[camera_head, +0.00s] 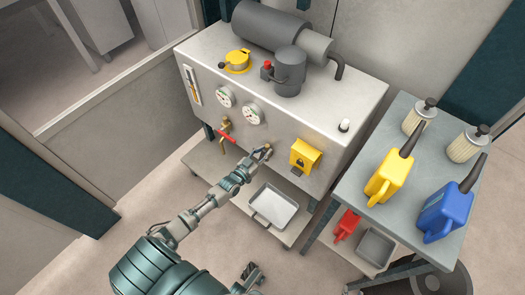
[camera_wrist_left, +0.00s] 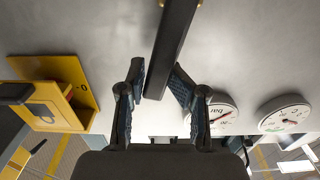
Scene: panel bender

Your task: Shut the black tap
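The black tap shows in the left wrist view as a black lever (camera_wrist_left: 178,40) with bits of brass at the top picture edge. My left gripper (camera_wrist_left: 158,75) has its two fingers on either side of the lever's free end, with narrow gaps; the fingers look open, not clamped. In the head view my left gripper (camera_head: 262,153) is at the machine's front panel, between the gauges and the yellow box, and mostly hides the black tap. My right gripper (camera_head: 249,276) is low in the head view, away from the machine; its finger gap is unclear.
A brass tap with a red lever (camera_head: 227,138) sits left of my left gripper, under two gauges (camera_head: 252,114). A yellow box (camera_head: 304,157) is to the right. A metal tray (camera_head: 273,221) lies on the shelf below. A side table (camera_head: 405,225) holds cans and filters.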

